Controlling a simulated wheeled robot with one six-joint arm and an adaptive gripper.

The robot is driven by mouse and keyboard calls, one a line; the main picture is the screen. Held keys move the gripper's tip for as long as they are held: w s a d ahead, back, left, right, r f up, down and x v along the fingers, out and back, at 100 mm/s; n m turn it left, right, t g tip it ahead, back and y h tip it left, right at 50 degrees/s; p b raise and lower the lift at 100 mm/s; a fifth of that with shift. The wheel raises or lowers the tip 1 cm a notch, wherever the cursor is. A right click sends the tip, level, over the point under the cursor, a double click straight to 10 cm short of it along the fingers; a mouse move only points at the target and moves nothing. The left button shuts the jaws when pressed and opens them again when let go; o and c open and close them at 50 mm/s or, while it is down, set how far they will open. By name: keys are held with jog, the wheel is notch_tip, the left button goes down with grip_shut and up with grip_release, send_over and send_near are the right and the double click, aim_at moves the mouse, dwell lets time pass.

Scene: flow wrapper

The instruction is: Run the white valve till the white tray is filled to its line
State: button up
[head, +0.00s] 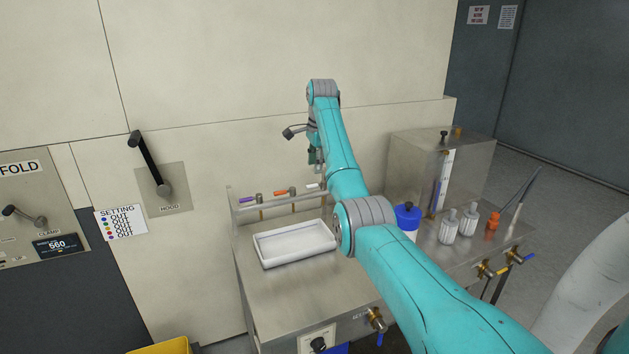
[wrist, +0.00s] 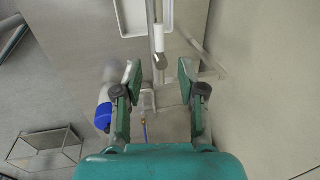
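The white tray (head: 294,243) sits flat on the steel bench below the valve rail; its edge also shows at the top of the wrist view (wrist: 122,18). Its fill line and liquid level cannot be made out. The white valve handle (head: 313,185) is at the right of the rail, partly hidden by my arm. In the wrist view the white handle (wrist: 158,38) lies just ahead of the gap between my fingers. My gripper (wrist: 159,76) is open and empty, one finger to each side of the valve's line. In the head view my gripper (head: 315,160) is above the rail, partly hidden.
A purple valve (head: 248,198) and an orange valve (head: 283,191) stand left on the same rail. A blue-capped bottle (head: 407,217), several smaller bottles (head: 449,227) and a steel tank (head: 412,165) stand right. A hood lever (head: 150,165) is on the wall.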

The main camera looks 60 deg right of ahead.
aim_at(313, 185)
jog(key=f, duration=0.2)
jog(key=w+f, duration=0.1)
jog(key=f, duration=0.4)
jog(key=shift+w+d+f, duration=0.2)
jog(key=shift+d, duration=0.05)
grip_shut()
